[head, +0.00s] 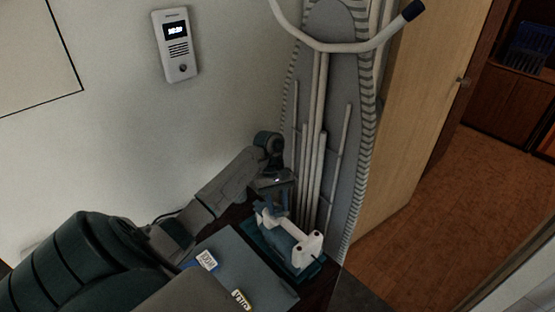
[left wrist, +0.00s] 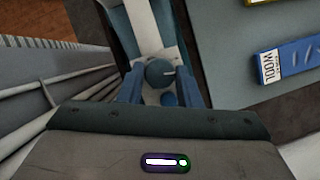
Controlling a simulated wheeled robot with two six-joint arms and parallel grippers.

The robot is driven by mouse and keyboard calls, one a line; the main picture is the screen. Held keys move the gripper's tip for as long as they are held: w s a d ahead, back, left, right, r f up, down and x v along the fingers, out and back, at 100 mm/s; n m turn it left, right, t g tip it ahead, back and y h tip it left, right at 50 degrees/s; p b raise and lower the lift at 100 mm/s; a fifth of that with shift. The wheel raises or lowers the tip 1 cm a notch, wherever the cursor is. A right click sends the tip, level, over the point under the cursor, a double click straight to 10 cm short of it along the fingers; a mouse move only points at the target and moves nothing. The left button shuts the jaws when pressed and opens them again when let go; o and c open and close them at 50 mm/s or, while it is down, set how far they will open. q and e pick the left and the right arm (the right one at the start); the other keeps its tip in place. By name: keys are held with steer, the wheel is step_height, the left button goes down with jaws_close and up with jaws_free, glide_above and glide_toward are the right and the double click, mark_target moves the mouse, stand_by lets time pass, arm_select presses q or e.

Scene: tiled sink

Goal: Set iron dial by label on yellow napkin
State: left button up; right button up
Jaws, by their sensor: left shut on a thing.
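A white and teal iron (head: 307,247) stands on the dark table, and part of it shows in the left wrist view (left wrist: 146,28). My left gripper (head: 272,205) reaches down over the iron. In the left wrist view its blue fingers (left wrist: 162,88) are shut on the iron's round dark dial (left wrist: 160,72), which has a pale pointer mark. A small yellow napkin (head: 242,299) with a white label lies at the lower edge of the head view; its lettering is too small to read. A blue napkin (left wrist: 285,62) carries a label reading WOOL. My right gripper is not in view.
Both napkins lie on a grey-blue mat (head: 228,262) beside the iron. An ironing board (head: 335,120) leans upright against the wall behind the iron. A wooden door (head: 410,120) and open floor are at the right.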

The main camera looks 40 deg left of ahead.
arm_select(q)
steer(key=o, duration=1)
steer(key=shift+p+v, duration=4.7)
steer(key=shift+v, duration=0.7)
